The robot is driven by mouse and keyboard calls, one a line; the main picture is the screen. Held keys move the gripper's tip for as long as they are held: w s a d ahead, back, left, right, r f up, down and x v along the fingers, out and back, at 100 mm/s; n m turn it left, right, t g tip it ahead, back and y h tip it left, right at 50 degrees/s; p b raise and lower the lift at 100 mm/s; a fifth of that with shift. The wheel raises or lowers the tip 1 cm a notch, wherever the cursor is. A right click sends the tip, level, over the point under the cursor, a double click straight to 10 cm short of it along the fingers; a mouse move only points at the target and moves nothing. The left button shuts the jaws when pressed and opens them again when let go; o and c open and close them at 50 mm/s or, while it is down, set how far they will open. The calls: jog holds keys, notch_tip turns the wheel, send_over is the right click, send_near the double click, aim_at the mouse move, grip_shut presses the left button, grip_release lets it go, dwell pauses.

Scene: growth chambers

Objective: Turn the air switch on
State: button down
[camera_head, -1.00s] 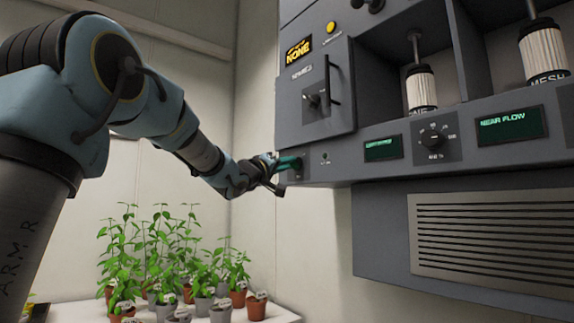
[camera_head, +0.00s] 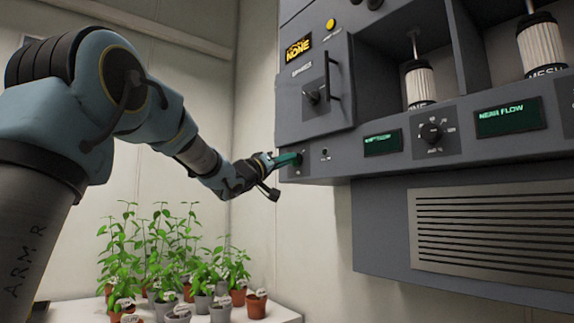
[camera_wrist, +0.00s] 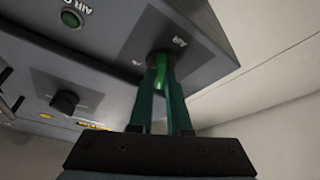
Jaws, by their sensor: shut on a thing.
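My gripper (camera_head: 297,158) is at the lower left corner of the grey machine's front, its teal fingers pointing at the panel. In the wrist view the fingers of my gripper (camera_wrist: 162,75) close around a small green air switch (camera_wrist: 160,62), set in a dark plate marked AIR. The fingers hide part of the switch, and its exact position cannot be read. In the head view the fingers cover it.
A dial (camera_head: 430,132), a small display (camera_head: 383,143) and a NEAR FLOW display (camera_head: 508,120) are to the right. Potted plants (camera_head: 180,270) stand below on a white table.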

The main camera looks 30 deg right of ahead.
jog(key=shift+w+m+g+h+b, duration=0.1)
jog(key=shift+m+g+h+b, duration=0.15)
jog(key=shift+m+g, duration=2.45)
jog(key=shift+w+m+g+h+b, duration=0.2)
jog(key=shift+m+g, duration=0.55)
jog(key=shift+m, duration=3.75)
jog(key=shift+m+g+h+b, duration=0.25)
jog(key=shift+m+g, duration=1.5)
jog(key=shift+m, duration=1.85)
jog(key=shift+y, duration=0.3)
jog(key=c, duration=0.9)
grip_release()
jog(key=shift+o, duration=0.2)
jog(key=shift+a, duration=0.15)
